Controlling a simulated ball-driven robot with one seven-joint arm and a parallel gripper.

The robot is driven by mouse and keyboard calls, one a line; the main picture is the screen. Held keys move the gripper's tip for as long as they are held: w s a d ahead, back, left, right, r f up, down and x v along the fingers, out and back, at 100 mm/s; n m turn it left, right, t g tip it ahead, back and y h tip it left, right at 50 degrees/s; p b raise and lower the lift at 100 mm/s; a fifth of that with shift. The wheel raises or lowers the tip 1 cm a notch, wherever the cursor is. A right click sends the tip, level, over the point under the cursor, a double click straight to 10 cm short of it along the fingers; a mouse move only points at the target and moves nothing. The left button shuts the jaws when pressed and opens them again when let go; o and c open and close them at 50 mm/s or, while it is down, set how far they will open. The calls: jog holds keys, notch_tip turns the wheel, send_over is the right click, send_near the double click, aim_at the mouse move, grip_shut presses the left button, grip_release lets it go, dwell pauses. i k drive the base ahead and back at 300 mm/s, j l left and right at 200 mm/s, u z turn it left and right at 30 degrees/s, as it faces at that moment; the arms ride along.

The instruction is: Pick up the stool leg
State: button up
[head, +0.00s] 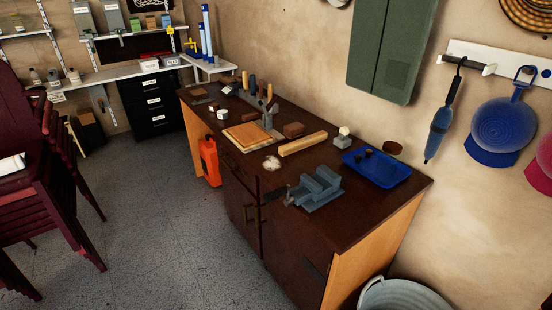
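A light wooden bar (303,143), which looks like the stool leg, lies on its side on the dark brown workbench (378,203).
A blue tray (377,168) with small dark items is to the right of the bar. A wooden board (247,136) and several upright tools are to the left. Stacked red chairs (45,185) stand at far left. The floor (165,235) before the bench is clear.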

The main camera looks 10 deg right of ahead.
aim_at(302, 143)
jog(key=i+j+z, duration=0.3)
jog(key=i, duration=0.15)
jog(key=i+j+u, duration=0.45)
jog(key=j+u, duration=0.15)
jog(key=i+j, duration=0.55)
jog(key=i+z, duration=0.05)
jog(key=i, duration=0.05)
